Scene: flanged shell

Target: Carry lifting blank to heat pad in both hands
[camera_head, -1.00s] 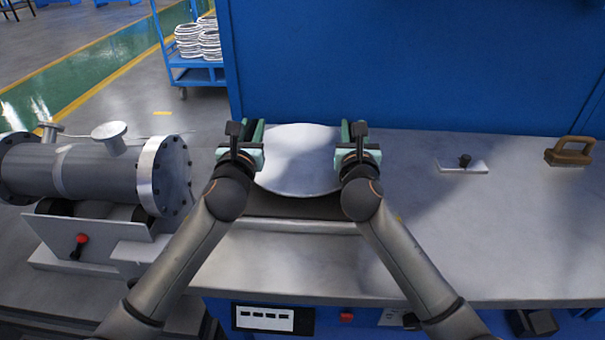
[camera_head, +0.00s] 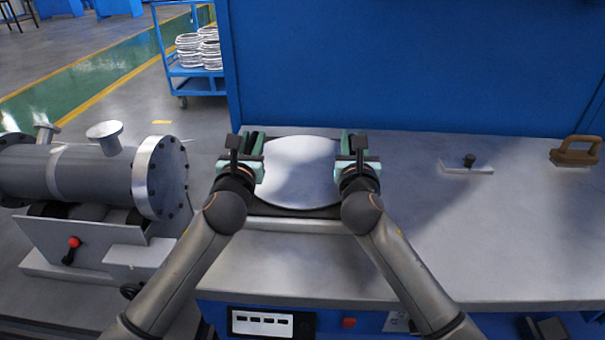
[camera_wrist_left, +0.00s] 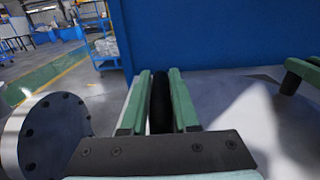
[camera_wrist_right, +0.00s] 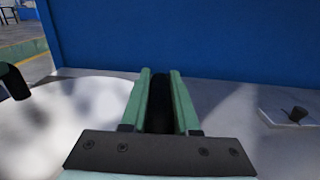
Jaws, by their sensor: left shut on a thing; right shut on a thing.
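The blank is a pale round metal disc (camera_head: 302,172), lying level between my two grippers in the head view. My left gripper (camera_head: 253,142) is at its left edge and my right gripper (camera_head: 348,142) at its right edge. Each is shut on a dark upright part, seen between the green fingers in the left wrist view (camera_wrist_left: 160,105) and the right wrist view (camera_wrist_right: 160,105); it appears to be the blank's handle. A dark flat pad (camera_head: 290,212), apparently the heat pad, is under the disc and mostly hidden. I cannot tell whether the disc touches it.
A grey flanged shell (camera_head: 100,175) lies on a stand at the left. On the bench (camera_head: 480,240), a small plate with a black knob (camera_head: 467,164) and a brown-handled tool (camera_head: 575,152) stand at the right. A blue wall closes the back. The bench's right front is clear.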

